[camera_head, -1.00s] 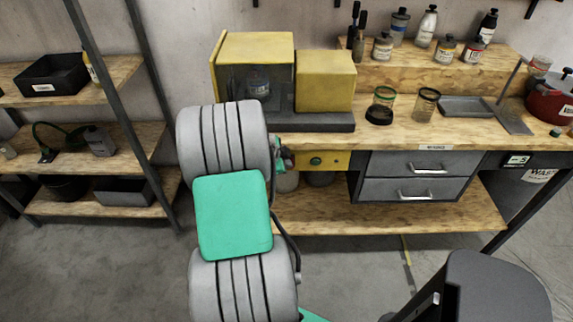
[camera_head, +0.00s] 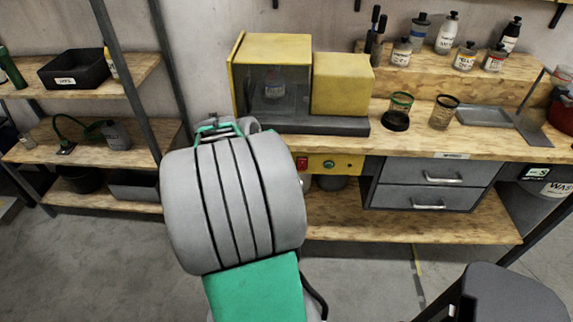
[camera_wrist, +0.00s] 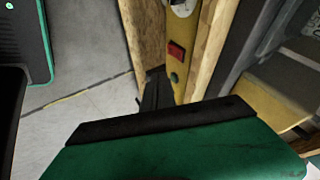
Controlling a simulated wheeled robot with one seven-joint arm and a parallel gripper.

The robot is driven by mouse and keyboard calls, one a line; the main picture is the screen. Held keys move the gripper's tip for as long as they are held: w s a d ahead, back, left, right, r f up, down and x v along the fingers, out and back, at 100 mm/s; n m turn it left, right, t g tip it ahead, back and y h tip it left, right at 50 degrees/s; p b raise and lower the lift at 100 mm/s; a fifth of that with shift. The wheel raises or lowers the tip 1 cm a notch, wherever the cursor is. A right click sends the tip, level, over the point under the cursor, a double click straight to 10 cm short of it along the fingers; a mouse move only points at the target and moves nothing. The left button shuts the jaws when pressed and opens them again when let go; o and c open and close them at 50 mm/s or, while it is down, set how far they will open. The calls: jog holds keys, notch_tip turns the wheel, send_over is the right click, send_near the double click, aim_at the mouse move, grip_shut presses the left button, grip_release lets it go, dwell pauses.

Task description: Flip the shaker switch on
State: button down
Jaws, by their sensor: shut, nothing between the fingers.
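The shaker (camera_head: 341,84) is a yellow machine on the workbench, with a dark window and a bottle (camera_head: 274,82) inside. Its red switch (camera_head: 302,163) is on a yellow panel (camera_head: 345,167) under the bench top, beside a green button (camera_head: 328,164). The wrist view also shows the red switch (camera_wrist: 176,51) and green button (camera_wrist: 174,77). My gripper (camera_wrist: 155,88) is shut and empty, its dark fingers pointing toward the panel, just left of and below the switch in that view. I cannot tell if they touch the panel. My arm largely hides the gripper in the head view.
Grey drawers (camera_head: 432,182) are right of the panel. A dark stool (camera_head: 505,295) is at the lower right. A shelf rack (camera_head: 140,75) stands at the left. Some floor between is clear.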

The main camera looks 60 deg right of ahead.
jog(key=b, duration=0.5)
send_near(304, 171)
jog(key=shift+s+f, duration=1.3)
jog(key=shift+f, duration=0.8)
jog(key=d, duration=0.1)
jog(key=w+d, duration=0.1)
jog(key=d, duration=0.1)
jog(key=shift+w+f, duration=0.3)
jog(key=shift+w, duration=0.05)
jog(key=shift+w+d+b, duration=0.1)
jog(key=shift+d+b, duration=0.15)
jog(key=shift+b, duration=0.55)
